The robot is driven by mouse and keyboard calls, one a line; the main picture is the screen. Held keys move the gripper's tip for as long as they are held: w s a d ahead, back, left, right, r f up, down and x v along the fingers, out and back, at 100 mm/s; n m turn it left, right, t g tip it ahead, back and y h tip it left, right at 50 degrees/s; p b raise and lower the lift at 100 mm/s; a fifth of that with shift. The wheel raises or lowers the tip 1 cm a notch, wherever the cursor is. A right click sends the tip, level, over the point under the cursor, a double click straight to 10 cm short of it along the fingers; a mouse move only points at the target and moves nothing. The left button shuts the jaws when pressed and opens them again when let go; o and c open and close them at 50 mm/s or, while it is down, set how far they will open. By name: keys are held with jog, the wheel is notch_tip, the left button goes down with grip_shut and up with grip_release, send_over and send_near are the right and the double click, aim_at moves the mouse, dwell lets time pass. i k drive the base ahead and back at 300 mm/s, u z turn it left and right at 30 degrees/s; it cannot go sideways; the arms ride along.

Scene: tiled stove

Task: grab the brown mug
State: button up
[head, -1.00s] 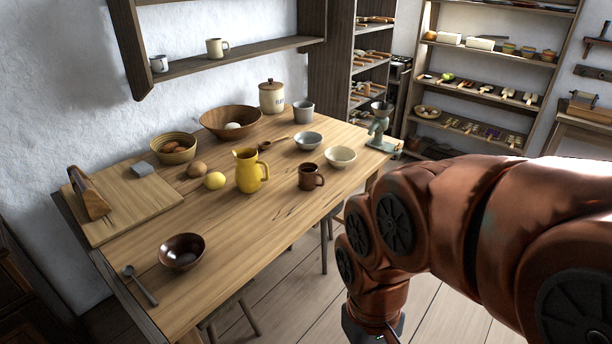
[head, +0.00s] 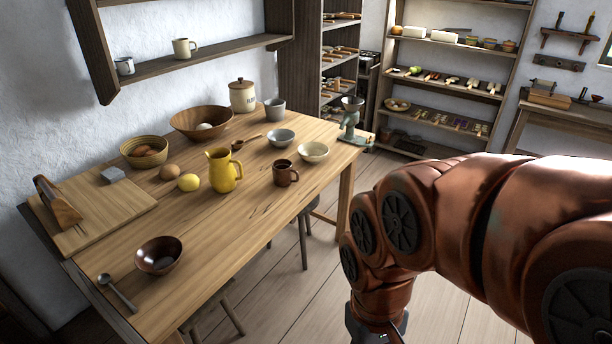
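The brown mug (head: 285,173) stands upright on the wooden table (head: 216,244), near its right-hand edge. Its handle points right in the head view. The yellow pitcher (head: 223,172) stands to its left, and a cream bowl (head: 313,152) sits behind it to the right. My gripper (head: 376,336) is only partly in view at the bottom edge, to the right of the table and well away from the mug. Its fingertips are cut off, so I cannot see whether it is open or shut.
Behind the mug are a grey bowl (head: 281,138) and a hand grinder (head: 351,122) at the table's far corner. A lemon (head: 188,182) and a dark bowl (head: 159,255) lie further left. A stool (head: 303,232) stands under the table. The floor right of the table is clear.

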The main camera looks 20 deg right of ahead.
aim_at(287, 175)
jog(key=z, duration=0.8)
jog(key=k, duration=1.1)
jog(key=z, duration=0.85)
jog(key=i, duration=0.6)
jog(key=u, duration=0.8)
jog(key=i, duration=1.15)
jog(key=u, duration=1.65)
jog(key=i, duration=0.45)
jog(key=u, duration=0.5)
